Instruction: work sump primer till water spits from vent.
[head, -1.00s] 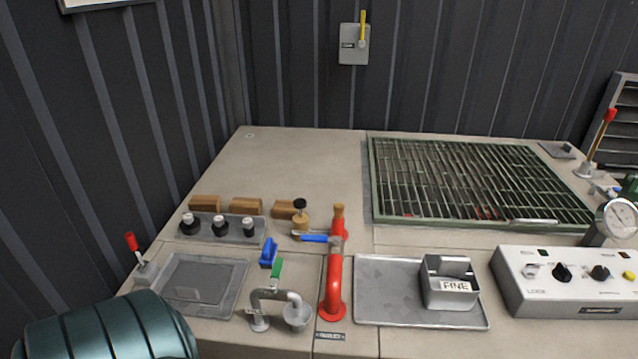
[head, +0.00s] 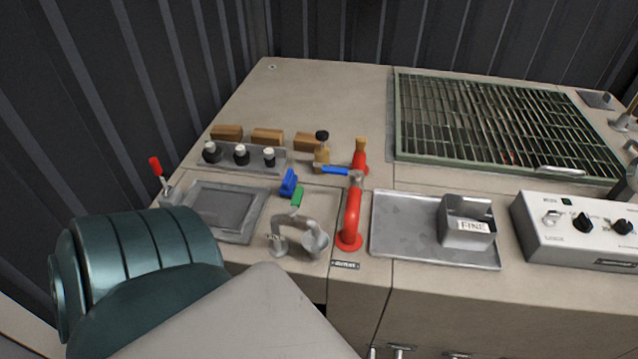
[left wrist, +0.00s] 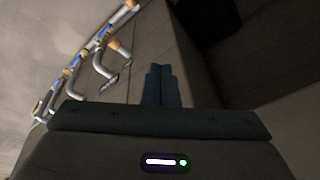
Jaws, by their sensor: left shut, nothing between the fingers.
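A short lever with a red grip (head: 155,166) stands at the left end of the bench; I cannot tell if it is the sump primer. A bent grey pipe (head: 295,222) with a green handle ends over a small cup (head: 315,241); its small label is unreadable, and I cannot tell if it is the vent. No water shows. My left gripper (left wrist: 161,82) is shut and empty in the left wrist view, with its fingers together. It is hidden in the head view, where only my left arm shows. My right gripper is not in view.
A red standpipe (head: 352,215) with a blue lever (head: 335,170) stands mid-bench. A metal tray (head: 415,235) holds a box marked FINE (head: 467,220). A control box (head: 570,235) and green-framed grating (head: 480,120) are right. Pipes (left wrist: 75,70) show in the left wrist view.

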